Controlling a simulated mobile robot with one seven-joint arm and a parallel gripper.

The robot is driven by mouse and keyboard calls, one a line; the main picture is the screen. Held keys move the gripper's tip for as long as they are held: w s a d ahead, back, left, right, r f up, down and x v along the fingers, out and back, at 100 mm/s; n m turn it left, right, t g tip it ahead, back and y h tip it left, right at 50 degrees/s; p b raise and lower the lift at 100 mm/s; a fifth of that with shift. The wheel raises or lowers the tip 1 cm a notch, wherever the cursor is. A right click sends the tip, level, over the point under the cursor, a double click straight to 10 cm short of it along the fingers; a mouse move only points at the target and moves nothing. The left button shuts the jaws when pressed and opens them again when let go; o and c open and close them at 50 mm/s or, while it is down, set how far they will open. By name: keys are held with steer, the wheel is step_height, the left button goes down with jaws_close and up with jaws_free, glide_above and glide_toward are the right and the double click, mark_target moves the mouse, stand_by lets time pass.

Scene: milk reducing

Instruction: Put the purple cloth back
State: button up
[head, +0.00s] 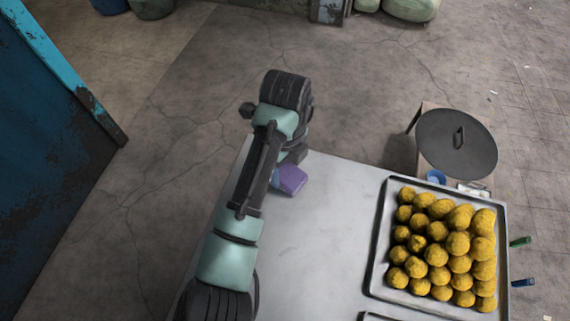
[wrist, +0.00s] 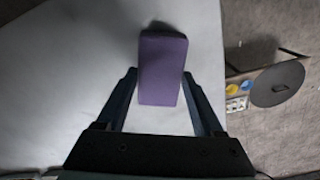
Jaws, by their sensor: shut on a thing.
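The purple cloth (head: 292,180) is a folded block at the far left part of the grey table, partly hidden by my arm in the head view. In the wrist view the purple cloth (wrist: 162,65) lies between the two fingers of my gripper (wrist: 159,76), which is shut on it. The cloth reaches out past the fingertips. A soft shadow shows beyond its far end; I cannot tell whether its underside touches the table. In the head view my gripper is mostly hidden behind my arm.
The table (head: 315,235) is bare around the cloth. A tray (head: 379,240) of yellow balls (head: 440,240) sits on its right side. Beyond the table, a dark round lid (head: 440,148) and a blue cup (head: 435,178) rest on a low stand. A blue metal panel (head: 50,130) stands at left.

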steer(key=shift+f, duration=0.1)
steer(key=o, duration=1.3)
